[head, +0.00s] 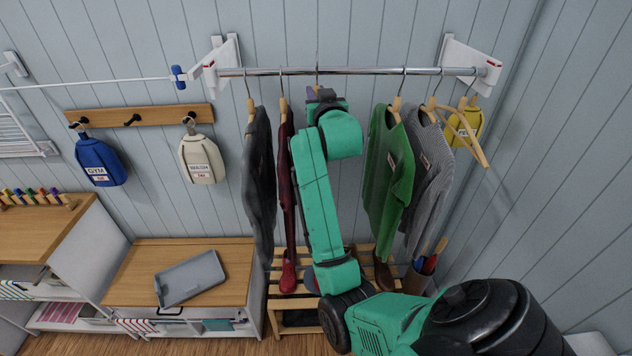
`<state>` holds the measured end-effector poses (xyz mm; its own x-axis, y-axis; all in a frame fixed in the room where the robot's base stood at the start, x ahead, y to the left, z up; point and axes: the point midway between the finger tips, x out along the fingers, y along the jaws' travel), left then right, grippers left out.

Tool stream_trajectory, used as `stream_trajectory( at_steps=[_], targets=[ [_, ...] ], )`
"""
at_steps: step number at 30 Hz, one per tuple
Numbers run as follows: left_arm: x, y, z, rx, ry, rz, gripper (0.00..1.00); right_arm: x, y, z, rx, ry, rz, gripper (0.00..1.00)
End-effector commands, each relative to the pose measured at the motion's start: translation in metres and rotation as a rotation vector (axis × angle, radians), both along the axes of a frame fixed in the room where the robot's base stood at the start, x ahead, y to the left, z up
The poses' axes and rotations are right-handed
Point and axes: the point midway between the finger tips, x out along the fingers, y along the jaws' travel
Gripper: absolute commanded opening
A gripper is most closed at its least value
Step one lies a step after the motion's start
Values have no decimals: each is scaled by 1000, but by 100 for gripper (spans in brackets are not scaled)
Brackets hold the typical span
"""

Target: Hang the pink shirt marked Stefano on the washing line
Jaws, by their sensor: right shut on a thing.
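My right gripper (319,94) is raised to the chrome rail (360,71), seen from behind my green arm. It is shut on what appears to be a hanger, whose hook (317,65) rests over the rail. Any garment on that hanger is hidden by my arm. I see no pink shirt and cannot read a Stefano mark. The washing line (90,83) is a thin white cord at the upper left, ending near a blue peg-like piece (179,77). My left gripper is out of view.
A dark grey garment (258,185) and a maroon one (284,165) hang left of my arm. A green shirt (388,170), a grey one (428,165) and an empty wooden hanger (470,140) hang right. A grey tray (190,278) lies on the wooden bench.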

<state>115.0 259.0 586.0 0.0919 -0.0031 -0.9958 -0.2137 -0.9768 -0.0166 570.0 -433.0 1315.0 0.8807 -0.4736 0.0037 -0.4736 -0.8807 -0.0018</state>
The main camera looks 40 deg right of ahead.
Motion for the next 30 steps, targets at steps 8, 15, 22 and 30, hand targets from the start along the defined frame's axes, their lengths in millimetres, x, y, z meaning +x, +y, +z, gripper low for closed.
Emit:
stream_trajectory(
  at_steps=[8,15,22,30],
  targets=[
    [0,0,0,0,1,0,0,-8,6,-1,-1,0,0,0],
    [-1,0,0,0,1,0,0,-17,13,-1,2,1,0,0],
    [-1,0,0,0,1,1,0,-27,20,-1,1,2,0,0],
    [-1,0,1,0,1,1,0,-37,28,-1,2,1,0,0]
  ],
)
